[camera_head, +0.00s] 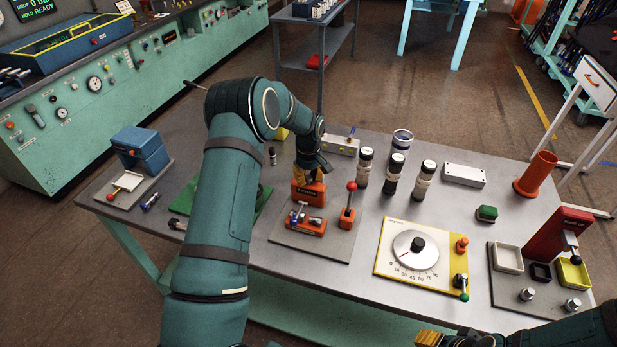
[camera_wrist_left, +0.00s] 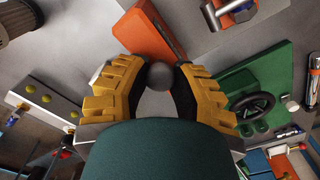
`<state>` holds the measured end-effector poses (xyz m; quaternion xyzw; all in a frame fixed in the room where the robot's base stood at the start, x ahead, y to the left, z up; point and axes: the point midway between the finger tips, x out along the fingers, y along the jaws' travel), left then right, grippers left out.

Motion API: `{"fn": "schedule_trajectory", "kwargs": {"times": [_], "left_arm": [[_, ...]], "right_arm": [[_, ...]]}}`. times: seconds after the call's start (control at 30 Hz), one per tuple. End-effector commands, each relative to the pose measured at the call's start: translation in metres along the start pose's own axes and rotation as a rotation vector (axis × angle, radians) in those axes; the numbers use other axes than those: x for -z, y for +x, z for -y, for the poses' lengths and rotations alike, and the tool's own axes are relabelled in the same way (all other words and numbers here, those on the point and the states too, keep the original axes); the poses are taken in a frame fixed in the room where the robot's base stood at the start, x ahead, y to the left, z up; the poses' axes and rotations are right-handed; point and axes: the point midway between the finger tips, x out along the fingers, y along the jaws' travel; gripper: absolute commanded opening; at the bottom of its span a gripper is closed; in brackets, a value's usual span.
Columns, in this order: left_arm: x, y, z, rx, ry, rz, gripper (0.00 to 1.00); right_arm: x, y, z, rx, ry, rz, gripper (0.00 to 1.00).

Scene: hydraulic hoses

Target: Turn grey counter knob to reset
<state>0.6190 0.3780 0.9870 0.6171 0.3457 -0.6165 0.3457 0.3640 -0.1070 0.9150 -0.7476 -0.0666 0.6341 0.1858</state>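The orange counter box (camera_head: 308,193) stands on a grey base plate on the table; in the left wrist view its orange body (camera_wrist_left: 148,35) lies beyond the fingertips. A dark grey round knob (camera_wrist_left: 161,75) shows between the fingertips of my left gripper (camera_wrist_left: 159,70). The black pads lie against both its sides and appear closed on it. In the head view my left gripper (camera_head: 312,165) is just above and behind the orange box and hides the knob. Only a yellow tip of my right gripper (camera_head: 432,338) shows at the bottom edge, so its opening is unclear.
A red-knobbed lever (camera_head: 350,200) stands close right of the counter. Dark and white cylinders (camera_head: 394,175) stand behind it. A yellow-edged dial panel (camera_head: 425,255) lies to the right. A green plate with a handwheel (camera_wrist_left: 255,103) is beside the counter.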

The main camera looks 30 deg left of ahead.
Motion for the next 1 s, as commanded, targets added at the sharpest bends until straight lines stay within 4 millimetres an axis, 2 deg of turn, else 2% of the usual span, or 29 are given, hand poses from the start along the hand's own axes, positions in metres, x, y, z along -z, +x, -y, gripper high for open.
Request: {"fn": "schedule_trajectory", "kwargs": {"times": [0.27,0.47,1.0], "left_arm": [[0.000,0.000,0.000,-0.001,0.026,-0.001,0.00],[0.000,0.001,0.000,-0.001,0.119,-0.001,0.00],[0.000,0.002,0.000,-0.001,0.603,0.000,0.00]], "right_arm": [[0.000,0.002,-0.001,0.000,0.000,0.000,0.47],[-0.001,0.008,-0.003,-0.001,0.001,-0.001,0.47],[-0.004,0.032,-0.011,-0.005,0.001,-0.001,0.47]]}}
